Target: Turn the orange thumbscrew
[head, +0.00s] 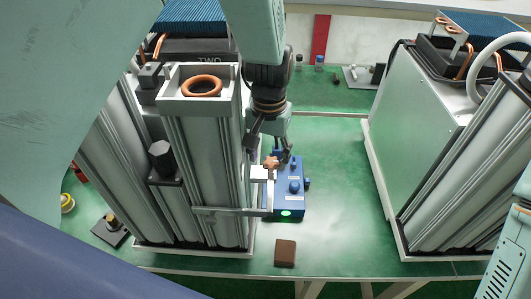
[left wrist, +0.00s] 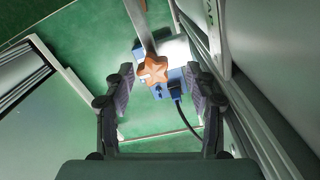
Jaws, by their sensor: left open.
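The orange thumbscrew (head: 270,162) is a small star-shaped knob by a pale metal bracket (head: 262,174), beside the left sieve column. In the left wrist view the thumbscrew (left wrist: 152,70) shows its lobed face to the camera. My left gripper (head: 268,146) points down just above it, partly covering it. In the left wrist view the gripper's fingers (left wrist: 160,82) are apart, one on each side of the knob in the picture. Nothing is held, and no contact shows. My right gripper is not in view.
A blue box (head: 296,200) with knobs and a green light stands right of the bracket. A grey column (head: 203,150) with a copper ring stands close left. A large cabinet (head: 415,125) is at right. A brown block (head: 285,253) lies near the front edge. Green surface between is clear.

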